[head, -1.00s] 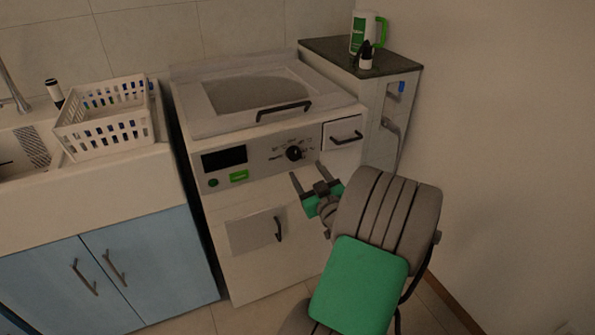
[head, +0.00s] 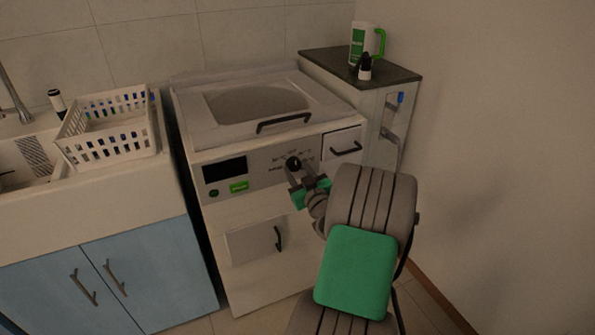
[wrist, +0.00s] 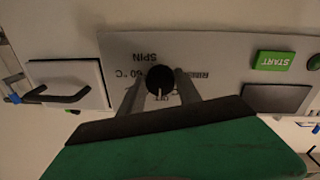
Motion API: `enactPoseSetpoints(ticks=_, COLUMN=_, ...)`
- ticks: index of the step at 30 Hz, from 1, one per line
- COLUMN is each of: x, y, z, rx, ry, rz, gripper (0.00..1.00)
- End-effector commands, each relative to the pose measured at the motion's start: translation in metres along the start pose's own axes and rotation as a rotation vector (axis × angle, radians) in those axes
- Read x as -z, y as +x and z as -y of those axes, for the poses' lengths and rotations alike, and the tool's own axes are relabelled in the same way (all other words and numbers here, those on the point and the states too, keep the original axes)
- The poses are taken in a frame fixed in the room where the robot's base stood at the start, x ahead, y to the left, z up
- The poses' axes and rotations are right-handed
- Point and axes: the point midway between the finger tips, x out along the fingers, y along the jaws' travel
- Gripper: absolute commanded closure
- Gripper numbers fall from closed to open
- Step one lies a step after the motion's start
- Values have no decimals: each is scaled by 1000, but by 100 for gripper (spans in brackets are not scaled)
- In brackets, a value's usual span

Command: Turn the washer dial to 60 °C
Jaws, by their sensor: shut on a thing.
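The black round washer dial (head: 293,163) is on the washer's grey control panel (head: 262,170). It also shows in the wrist view (wrist: 159,79), which is upside down. My gripper (head: 297,171) is shut on the dial, one finger on each side; in the wrist view the fingers (wrist: 159,88) flank it. The dial's white mark points to the picture's bottom there, towards a label that seems to read OFF. The "60 °C" label is left of the dial in that view, partly behind a finger. SPIN and RINSE labels also show.
The green START button (head: 239,187) and dark display (head: 224,168) are left of the dial. A drawer with a black handle (head: 346,149) is right of it. A white basket (head: 110,146) stands on the counter. A wall closes off the right.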

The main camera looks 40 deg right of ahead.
Motion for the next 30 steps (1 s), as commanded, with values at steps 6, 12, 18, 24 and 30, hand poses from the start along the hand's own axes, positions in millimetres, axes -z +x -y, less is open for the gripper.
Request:
enactPoseSetpoints(ticks=6, x=0, y=0, z=0, rx=0, ry=0, rz=0, gripper=82)
enactPoseSetpoints(ticks=12, x=0, y=0, z=0, rx=0, ry=0, rz=0, gripper=99)
enactPoseSetpoints(ticks=18, x=0, y=0, z=0, rx=0, ry=7, rz=1, gripper=100)
enactPoseSetpoints(ticks=24, x=0, y=0, z=0, rx=1, ry=58, rz=3, gripper=100)
enactPoseSetpoints(ticks=30, x=0, y=0, z=1, rx=3, ry=176, rz=11, gripper=100)
